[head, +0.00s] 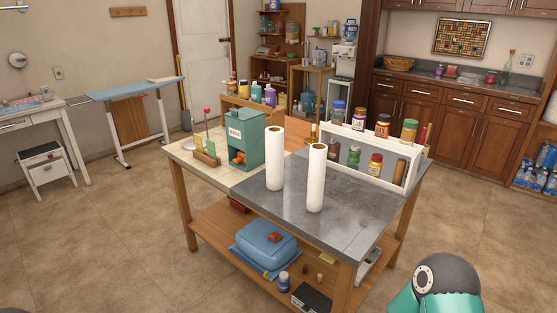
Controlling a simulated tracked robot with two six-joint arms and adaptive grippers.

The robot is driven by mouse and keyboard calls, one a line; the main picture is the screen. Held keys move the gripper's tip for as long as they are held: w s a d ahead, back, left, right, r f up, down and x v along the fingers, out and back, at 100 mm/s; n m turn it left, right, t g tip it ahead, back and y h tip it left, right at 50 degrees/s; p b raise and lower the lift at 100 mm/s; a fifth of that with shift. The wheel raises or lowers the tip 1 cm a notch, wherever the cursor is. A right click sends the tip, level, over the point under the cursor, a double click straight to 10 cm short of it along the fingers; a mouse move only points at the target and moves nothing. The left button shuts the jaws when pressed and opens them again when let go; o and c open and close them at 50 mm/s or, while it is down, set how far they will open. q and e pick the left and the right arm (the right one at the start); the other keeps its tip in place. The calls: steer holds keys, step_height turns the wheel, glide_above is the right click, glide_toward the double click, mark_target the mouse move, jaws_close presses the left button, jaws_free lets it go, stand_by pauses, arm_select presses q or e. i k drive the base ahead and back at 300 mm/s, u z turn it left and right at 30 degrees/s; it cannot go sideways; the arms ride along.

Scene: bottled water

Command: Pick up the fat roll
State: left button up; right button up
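Two upright white paper rolls stand apart on the grey top of the central table (352,230). The left roll (274,160) is farther back. The right roll (316,180) is nearer to me. They look nearly equal in width, so I cannot tell which one is the fat roll. No gripper touches either roll.
A teal box (238,140) stands left of the rolls. A white rack (376,165) with several jars stands behind and right of them. The table's front right is bare. A blue bundle (263,242) lies on the lower shelf. Open floor surrounds the table.

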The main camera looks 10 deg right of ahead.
mark_target(274, 136)
steer(key=z, duration=0.05)
steer(key=i, duration=0.95)
steer(key=u, duration=0.1)
